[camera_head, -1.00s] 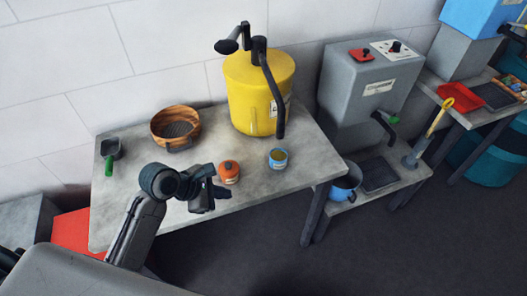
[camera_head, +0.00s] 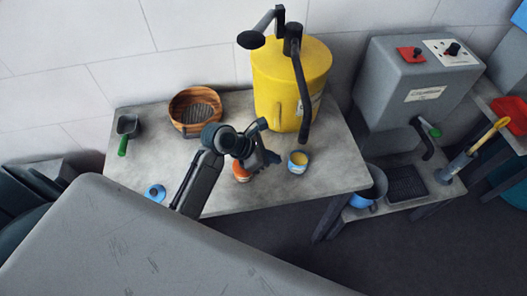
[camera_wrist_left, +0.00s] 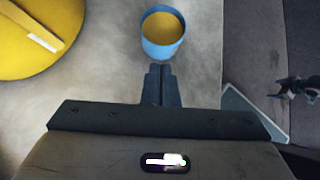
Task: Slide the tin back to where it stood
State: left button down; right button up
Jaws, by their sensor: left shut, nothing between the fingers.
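The blue tin (camera_head: 298,162) with yellow contents stands upright on the grey table, right of my left gripper. It also shows in the left wrist view (camera_wrist_left: 162,38), straight beyond the fingertips. My left gripper (camera_head: 274,158) is shut and empty. Its closed fingers (camera_wrist_left: 160,72) point at the tin's near side; I cannot tell whether they touch it. An orange pot (camera_head: 241,174) stands behind and below my left arm, partly hidden. A dark claw-like shape (camera_wrist_left: 292,87) at the wrist view's right edge looks like my right gripper; its jaws are unclear.
A yellow drum (camera_head: 285,85) with a crank stands behind the tin. A wooden bowl (camera_head: 190,96), a green-handled scoop (camera_head: 125,135) and a small blue round thing (camera_head: 155,193) are on the left. Table (camera_head: 335,175) is clear right of the tin, up to its edge.

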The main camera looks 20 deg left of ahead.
aim_at(294, 159)
pick_arm(q)
jog(key=x, duration=0.3)
jog(key=shift+d, duration=0.1)
jog(key=shift+w+d+r+p, duration=0.1)
jog(key=shift+w+d+p, duration=0.15)
jog(key=shift+p, duration=0.3)
jog(key=shift+w+d+p, duration=0.85)
jog(key=shift+d+p, duration=0.15)
jog(key=shift+d, duration=0.15)
jog(key=shift+w+d, duration=0.1)
jog(key=shift+d, duration=0.05)
pick_arm(e)
jog(key=r, duration=0.1)
jog(key=w+r, duration=0.2)
jog(key=shift+a+r, duration=0.1)
jog(key=shift+a, duration=0.15)
